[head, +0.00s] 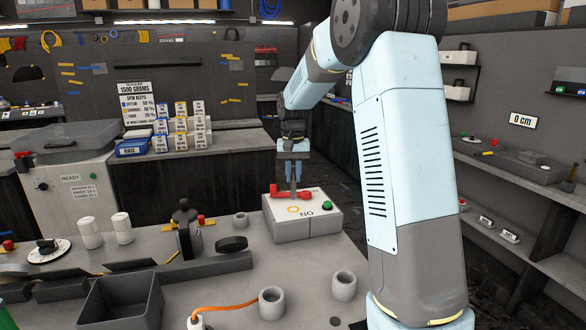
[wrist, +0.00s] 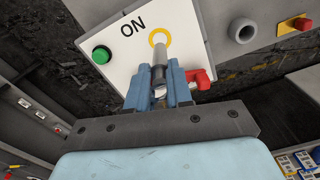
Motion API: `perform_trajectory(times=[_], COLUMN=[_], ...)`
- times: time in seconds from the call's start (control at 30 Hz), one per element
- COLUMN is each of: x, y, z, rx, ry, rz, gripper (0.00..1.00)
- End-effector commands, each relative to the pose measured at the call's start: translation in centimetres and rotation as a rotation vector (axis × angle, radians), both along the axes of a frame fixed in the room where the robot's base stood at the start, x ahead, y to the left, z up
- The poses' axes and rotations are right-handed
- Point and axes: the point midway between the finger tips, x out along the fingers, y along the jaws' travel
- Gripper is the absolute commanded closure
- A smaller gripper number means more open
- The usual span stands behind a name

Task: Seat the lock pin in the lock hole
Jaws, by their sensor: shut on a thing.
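My gripper (wrist: 160,80) is shut on the grey lock pin (wrist: 160,55), which sticks out between the blue fingertips. In the wrist view the pin's far end overlaps a yellow ring (wrist: 152,34) on the white box (wrist: 125,62); the ring seems to mark the lock hole, whose opening I cannot make out. In the head view my gripper (head: 293,178) points down over the back of the white box (head: 318,222), by a red lever (head: 278,195). There the yellow ring (head: 293,209) shows uncovered, nearer the camera than the pin. The exact gap is unclear.
The box bears a green button (head: 328,205); the red lever is close beside my fingers in the wrist view (wrist: 201,78). On the grey bench (head: 335,265) stand grey cylinders (head: 272,303), a dark puck (head: 231,244) and an open dark bin (head: 122,303).

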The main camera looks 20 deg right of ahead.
Motion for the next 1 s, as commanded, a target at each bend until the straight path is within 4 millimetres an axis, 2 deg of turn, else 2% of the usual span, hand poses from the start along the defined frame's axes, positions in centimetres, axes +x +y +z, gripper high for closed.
perform_trajectory(times=[0.2, 0.4, 1.0], x=[0.0, 0.0, 0.0], y=[0.0, 0.0, 0.0], z=[-1.7, -2.5, -2.7], rx=[0.000, 0.000, 0.000], ry=[0.001, -0.001, -0.001], rz=[0.000, 0.000, 0.000], gripper=[1.00, 1.00, 1.00])
